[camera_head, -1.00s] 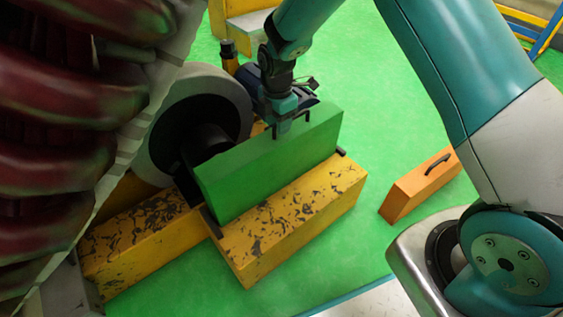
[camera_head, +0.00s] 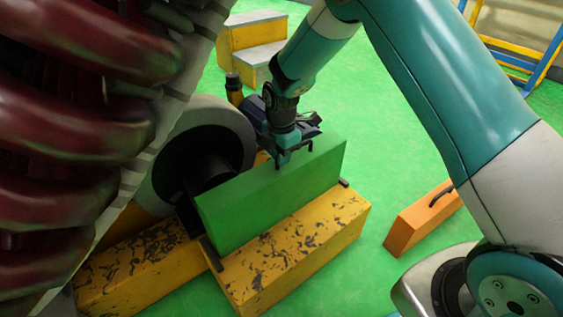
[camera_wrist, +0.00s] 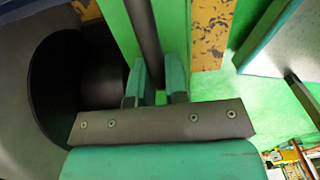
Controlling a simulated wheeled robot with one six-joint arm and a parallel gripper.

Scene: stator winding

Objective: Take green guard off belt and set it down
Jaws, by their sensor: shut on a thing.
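The green guard (camera_head: 275,195) is a long upright box standing over the yellow machine base (camera_head: 290,255), beside a grey and black wheel (camera_head: 235,125). My gripper (camera_head: 285,162) reaches down from above to the guard's top edge. In the wrist view my gripper (camera_wrist: 157,88) has its two teal fingers closed around a dark handle bar on the green guard (camera_wrist: 120,30). Short dark pieces (camera_head: 210,254) stick out under the guard's ends; the belt is otherwise hidden. I cannot tell whether the guard touches what lies below it.
An orange block with a dark handle (camera_head: 422,222) stands on the green floor to the right. Large dark red coils fill the left side (camera_head: 85,130). Yellow and grey steps (camera_head: 250,40) stand behind. Bare green floor (camera_head: 385,130) lies between guard and orange block.

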